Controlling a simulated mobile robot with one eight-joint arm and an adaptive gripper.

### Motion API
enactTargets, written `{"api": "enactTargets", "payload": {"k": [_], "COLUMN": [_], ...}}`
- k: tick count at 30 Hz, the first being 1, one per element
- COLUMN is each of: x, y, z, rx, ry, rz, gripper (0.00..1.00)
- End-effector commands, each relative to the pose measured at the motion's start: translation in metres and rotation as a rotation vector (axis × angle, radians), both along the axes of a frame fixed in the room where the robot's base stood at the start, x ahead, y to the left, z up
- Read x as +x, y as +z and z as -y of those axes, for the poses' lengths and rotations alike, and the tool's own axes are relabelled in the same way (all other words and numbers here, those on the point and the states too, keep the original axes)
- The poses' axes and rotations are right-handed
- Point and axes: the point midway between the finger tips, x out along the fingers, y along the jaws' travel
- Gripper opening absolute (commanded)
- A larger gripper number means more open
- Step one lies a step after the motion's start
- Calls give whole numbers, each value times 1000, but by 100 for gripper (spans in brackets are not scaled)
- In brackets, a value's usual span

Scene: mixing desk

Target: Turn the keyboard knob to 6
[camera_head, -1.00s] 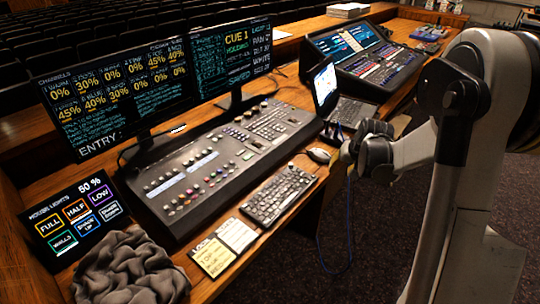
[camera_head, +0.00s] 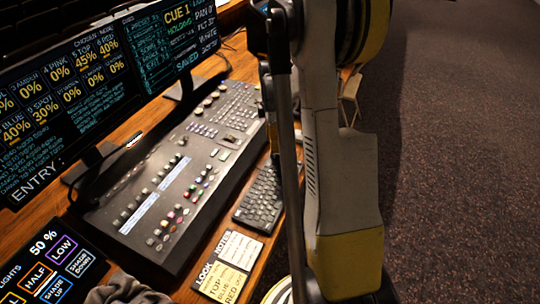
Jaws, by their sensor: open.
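The black control desk (camera_head: 165,245) lies on the wooden table with rows of small knobs. Several coloured knobs (camera_head: 197,190) sit near its middle front, and pale ones stand in rows to their left. I cannot read any label or dial number, so I cannot tell which knob is the keyboard knob or where it points. A black computer keyboard (camera_head: 262,197) lies to the right of the desk, partly hidden by my arm. My arm fills the middle right of the picture. My gripper is not visible; it is out of the picture or hidden behind the arm.
Two large monitors (camera_head: 62,85) stand behind the desk. A lighting touch panel (camera_head: 50,265) is at lower left, beside a grey crumpled cloth (camera_head: 125,290). Yellow and cream notes (camera_head: 222,280) lie in front of the desk. Carpeted floor (camera_head: 460,150) is open to the right.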

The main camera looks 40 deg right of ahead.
Motion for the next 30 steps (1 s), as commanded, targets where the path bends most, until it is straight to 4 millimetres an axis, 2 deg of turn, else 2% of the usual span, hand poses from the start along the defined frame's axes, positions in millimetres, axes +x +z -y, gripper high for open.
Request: {"api": "enactTargets", "payload": {"k": [1,3,7,12,19,20,21,23,24,30], "x": [0,0,-1,-1,-1,-1,-1,-1,-1,-1], "y": [-13,-25,-41,-49,-49,-49,-49,-49,-49,-48], "z": [0,0,-1,-1,-1,-1,-1,-1,-1,-1], "rx": [0,0,-1,-1,0,0,0,0,0,0], "ry": [0,0,-1,-1,-1,-1,-1,-1,-1,-4], "rz": [0,0,1,1,1,1,1,1,1,1], "gripper": [39,39,39,39,39,35,22,4,0,0]}}
